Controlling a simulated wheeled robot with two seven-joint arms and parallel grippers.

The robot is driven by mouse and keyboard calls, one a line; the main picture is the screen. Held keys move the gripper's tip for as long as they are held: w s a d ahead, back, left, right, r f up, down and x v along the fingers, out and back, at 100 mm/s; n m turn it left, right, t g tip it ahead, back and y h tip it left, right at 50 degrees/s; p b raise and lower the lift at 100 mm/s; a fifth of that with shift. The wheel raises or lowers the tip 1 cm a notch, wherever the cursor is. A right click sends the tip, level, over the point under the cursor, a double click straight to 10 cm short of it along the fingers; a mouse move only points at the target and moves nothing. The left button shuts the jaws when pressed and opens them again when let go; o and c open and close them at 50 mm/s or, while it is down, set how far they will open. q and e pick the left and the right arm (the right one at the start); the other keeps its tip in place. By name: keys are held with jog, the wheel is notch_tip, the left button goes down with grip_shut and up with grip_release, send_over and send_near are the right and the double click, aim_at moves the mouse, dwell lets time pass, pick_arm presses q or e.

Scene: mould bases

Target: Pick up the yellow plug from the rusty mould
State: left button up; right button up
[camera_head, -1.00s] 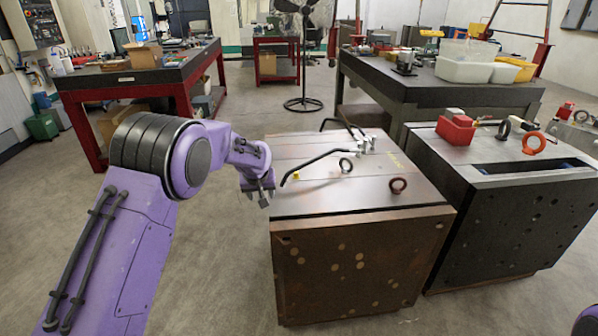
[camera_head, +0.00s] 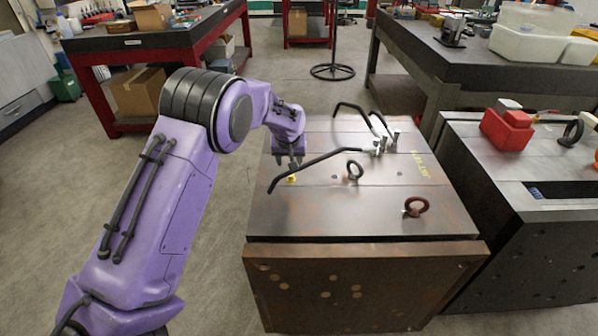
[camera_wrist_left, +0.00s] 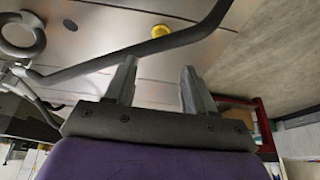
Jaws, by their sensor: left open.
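The rusty mould (camera_head: 365,286) is a brown steel block with a smooth top plate. The small yellow plug (camera_head: 292,178) sits on that top near its left edge; it also shows in the left wrist view (camera_wrist_left: 161,30), beside a black bent bar. My left gripper (camera_head: 290,162) is just behind the plug in the head view, above the mould's top. In the left wrist view its two fingers (camera_wrist_left: 154,72) are apart with nothing between them, and the plug lies beyond the fingertips. My right gripper is not in view.
A black bent bar (camera_head: 312,162) passes close to the plug. A dark eye bolt (camera_head: 355,170) and a reddish eye bolt (camera_head: 414,207) stand on the mould's top. A dark mould with a red block (camera_head: 507,130) stands to the right.

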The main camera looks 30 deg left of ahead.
aim_at(291, 175)
pick_arm(q)
jog(key=shift+s+a+f, duration=0.2)
jog(key=shift+f, duration=0.25)
jog(key=shift+s+a+f, duration=0.15)
jog(key=shift+f, duration=0.3)
jog(key=shift+s+f, duration=0.1)
jog(key=shift+f, duration=0.15)
jog(key=w+f, duration=0.1)
jog(key=w+f+p, duration=0.1)
jog(key=f, duration=0.1)
jog(key=w+f, duration=0.1)
jog(key=f, duration=0.1)
jog(key=shift+a+f, duration=0.2)
jog(key=shift+s+r, duration=0.2)
grip_shut()
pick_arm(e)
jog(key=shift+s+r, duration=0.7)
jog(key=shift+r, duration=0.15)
